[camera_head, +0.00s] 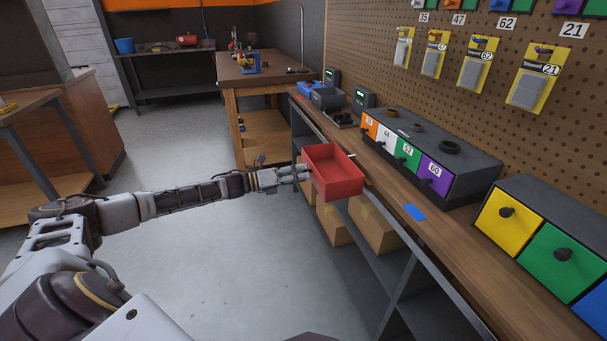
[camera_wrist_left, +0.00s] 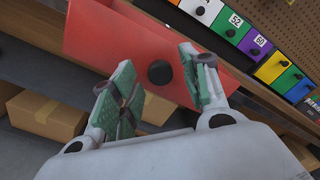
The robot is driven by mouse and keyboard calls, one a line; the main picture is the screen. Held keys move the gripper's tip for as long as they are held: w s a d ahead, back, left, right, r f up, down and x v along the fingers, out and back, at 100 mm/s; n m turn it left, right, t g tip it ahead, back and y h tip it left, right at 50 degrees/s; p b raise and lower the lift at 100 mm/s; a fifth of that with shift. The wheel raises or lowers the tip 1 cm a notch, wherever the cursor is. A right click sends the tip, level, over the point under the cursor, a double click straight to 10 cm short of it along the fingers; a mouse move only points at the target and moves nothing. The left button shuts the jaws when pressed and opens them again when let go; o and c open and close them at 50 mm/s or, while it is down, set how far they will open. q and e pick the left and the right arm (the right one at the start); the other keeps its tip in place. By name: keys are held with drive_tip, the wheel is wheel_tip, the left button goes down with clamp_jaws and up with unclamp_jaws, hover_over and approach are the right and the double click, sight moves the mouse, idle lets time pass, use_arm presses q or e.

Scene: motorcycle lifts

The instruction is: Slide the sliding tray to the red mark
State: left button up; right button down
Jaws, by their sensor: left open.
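A red open-topped tray (camera_head: 335,175) sits at the left edge of the wooden workbench (camera_head: 470,277). In the left wrist view, the tray's front face (camera_wrist_left: 120,38) has a round black knob (camera_wrist_left: 160,73). My left gripper (camera_head: 306,172) is at the tray's left side. In the wrist view its open green-padded fingers (camera_wrist_left: 158,66) stand on either side of the knob, with gaps visible. I cannot tell whether a fingertip touches the tray. A blue mark (camera_head: 415,213) lies on the bench, nearer to me than the tray. My right gripper is not in view.
A drawer unit (camera_head: 455,162) with orange, white, green and purple fronts stands behind the tray against the pegboard. Another drawer unit (camera_head: 556,198) stands nearer at right. The bench between tray and blue mark looks clear. Cardboard boxes (camera_head: 376,226) sit below.

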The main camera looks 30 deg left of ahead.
use_arm(q)
drive_tip(key=shift+w+d, duration=0.5)
drive_tip(key=shift+w, duration=0.05)
drive_tip(key=shift+c, duration=0.5)
clamp_jaws()
